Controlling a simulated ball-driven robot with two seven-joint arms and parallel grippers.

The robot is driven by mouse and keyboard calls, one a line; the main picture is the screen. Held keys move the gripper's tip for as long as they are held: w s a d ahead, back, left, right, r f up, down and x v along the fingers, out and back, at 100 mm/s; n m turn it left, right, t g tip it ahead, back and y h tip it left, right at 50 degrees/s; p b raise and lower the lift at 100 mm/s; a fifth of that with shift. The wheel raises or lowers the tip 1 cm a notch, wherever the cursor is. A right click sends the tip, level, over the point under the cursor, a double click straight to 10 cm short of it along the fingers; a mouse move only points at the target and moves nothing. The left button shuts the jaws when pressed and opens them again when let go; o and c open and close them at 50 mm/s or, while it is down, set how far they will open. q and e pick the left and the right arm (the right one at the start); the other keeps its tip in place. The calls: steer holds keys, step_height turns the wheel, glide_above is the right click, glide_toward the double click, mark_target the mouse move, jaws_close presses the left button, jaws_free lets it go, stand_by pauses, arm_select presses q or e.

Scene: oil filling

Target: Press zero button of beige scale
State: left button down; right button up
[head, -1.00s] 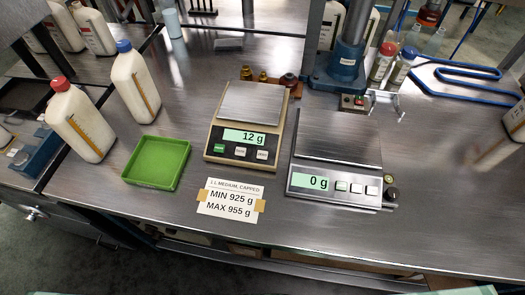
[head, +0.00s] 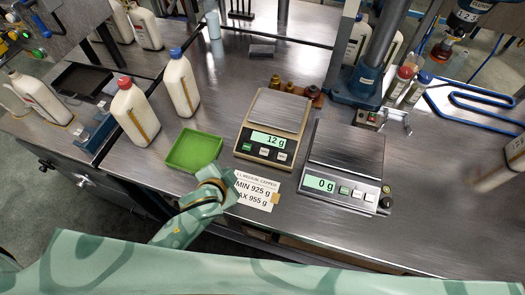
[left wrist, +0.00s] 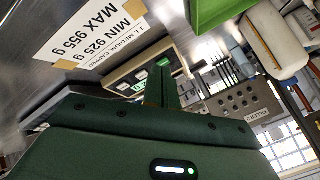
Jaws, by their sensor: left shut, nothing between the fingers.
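The beige scale (head: 272,128) stands mid-table, its display reading 12 g, with a green button (head: 246,147) and two pale buttons on its front panel. Which one is zero is too small to read. My left gripper (head: 222,177) is in front of it, by the green tray and over the edge of the label card. In the left wrist view the shut, empty fingers (left wrist: 165,84) point toward the beige scale's button panel (left wrist: 134,82), apparently still apart from it. My right gripper is not in view.
A grey scale (head: 343,165) reading 0 g stands right of the beige one. A green tray (head: 181,166) lies to the left, with white bottles (head: 133,112) behind it. The label card (head: 262,197) lies in front. Open table is at the right.

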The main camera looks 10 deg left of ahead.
arm_select(q)
steer(key=w+d+r+m+h, duration=0.2)
steer(key=d+m+h, duration=0.1)
steer(key=d, duration=0.3)
steer(key=w+d+r+m+t+h+p, duration=0.1)
steer(key=w+d+r+m+h, duration=0.1)
steer(key=d, duration=0.4)
steer(key=shift+w+d+r+m+t+h+p, duration=0.3)
steer(key=shift+w+r+m+h, duration=0.1)
steer(key=shift+w+r+m, duration=0.35)
steer(key=b, duration=0.7)
glide_above(282, 157)
steer(key=s+a, duration=0.1)
steer(key=s, duration=0.2)
step_height(282, 157, down, 6)
steer(key=shift+w+f+b, duration=0.2)
steer(key=shift+f+b, duration=0.25)
steer(key=shift+f, duration=0.15)
steer(key=shift+w+f+b, duration=0.2)
steer(key=shift+f+b, duration=0.25)
steer(key=shift+f, duration=0.1)
steer(key=shift+f, duration=0.15)
